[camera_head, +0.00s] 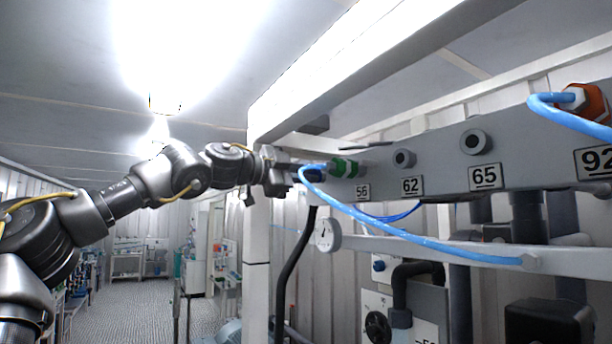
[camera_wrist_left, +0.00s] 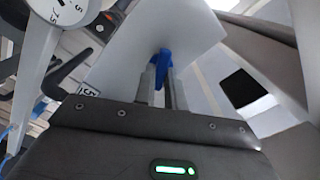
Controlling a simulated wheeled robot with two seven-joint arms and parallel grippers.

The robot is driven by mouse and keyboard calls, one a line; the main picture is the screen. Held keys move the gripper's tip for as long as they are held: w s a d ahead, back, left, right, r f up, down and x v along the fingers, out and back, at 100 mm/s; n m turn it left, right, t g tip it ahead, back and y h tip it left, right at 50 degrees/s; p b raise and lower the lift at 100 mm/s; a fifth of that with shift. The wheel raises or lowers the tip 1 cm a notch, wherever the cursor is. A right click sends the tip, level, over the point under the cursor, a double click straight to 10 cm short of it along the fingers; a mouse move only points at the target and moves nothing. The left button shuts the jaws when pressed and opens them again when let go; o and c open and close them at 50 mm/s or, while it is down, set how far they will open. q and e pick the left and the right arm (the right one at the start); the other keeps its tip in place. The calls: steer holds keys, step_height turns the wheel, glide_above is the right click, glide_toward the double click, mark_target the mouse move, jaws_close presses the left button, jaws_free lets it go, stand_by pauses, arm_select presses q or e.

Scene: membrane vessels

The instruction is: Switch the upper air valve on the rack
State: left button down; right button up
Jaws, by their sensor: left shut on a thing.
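My left gripper (camera_head: 306,173) is at the left end of the grey rack beam (camera_head: 440,170), next to a green fitting (camera_head: 343,167) beside the plate marked 56. In the left wrist view the two fingers (camera_wrist_left: 163,82) are shut on a small blue piece (camera_wrist_left: 163,58), which looks like the valve handle. The gripper hides much of the valve in the head view. A blue hose (camera_head: 400,233) curves away from just below the fingers. My right gripper is not in view.
Plates 62 (camera_head: 412,186), 65 (camera_head: 485,177) and 92 (camera_head: 596,161) run along the beam, with an orange fitting (camera_head: 588,101) at right. A round gauge (camera_head: 327,234) hangs below the gripper. A white post (camera_head: 257,240) stands close to the wrist. The aisle at left is open.

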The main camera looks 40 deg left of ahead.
arm_select(q)
steer(key=m, duration=0.4)
steer(key=shift+m, duration=0.4)
steer(key=shift+f, duration=0.15)
steer(key=c, duration=1.5)
jaws_free()
steer(key=shift+s, duration=0.2)
steer(key=shift+o, duration=0.2)
steer(key=b+v, duration=0.5)
steer(key=v, duration=0.5)
steer(key=shift+s, duration=0.4)
steer(key=shift+a, duration=0.1)
